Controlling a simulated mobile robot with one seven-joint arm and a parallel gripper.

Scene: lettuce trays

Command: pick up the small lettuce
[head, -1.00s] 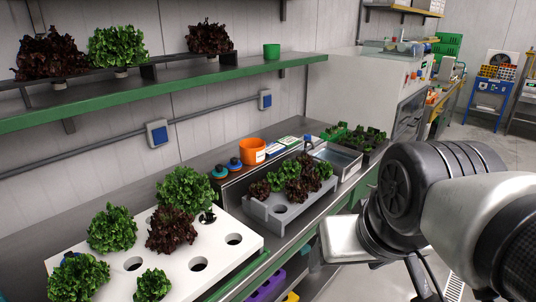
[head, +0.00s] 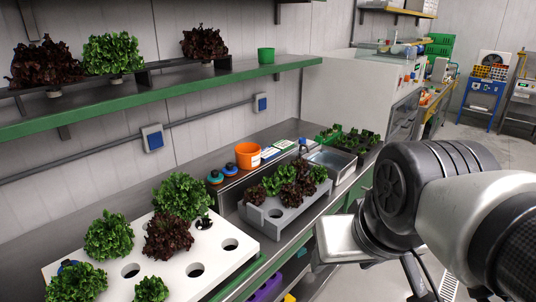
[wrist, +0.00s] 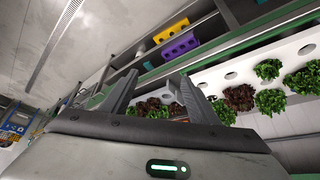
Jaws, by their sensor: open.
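A small green lettuce (head: 151,290) sits at the front edge of the white tray (head: 225,262), cut by the bottom of the head view. It also appears in the wrist view (wrist: 267,70). Larger green lettuces (head: 108,235) and a dark red lettuce (head: 168,237) stand in the same tray, and a tiny seedling (head: 204,222) is in a hole near its back. My gripper (wrist: 158,78) is open and empty in the wrist view, its fingers apart. It is well away from the small lettuce, which lies to the right of the fingers there. The head view hides the fingertips.
A grey tray (head: 286,222) with several lettuces stands farther along the bench, by a metal sink (head: 333,162) and orange pot (head: 248,155). A green-edged shelf (head: 200,88) with lettuces runs above. Purple crates (wrist: 178,45) are below the bench. Several white-tray holes are empty.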

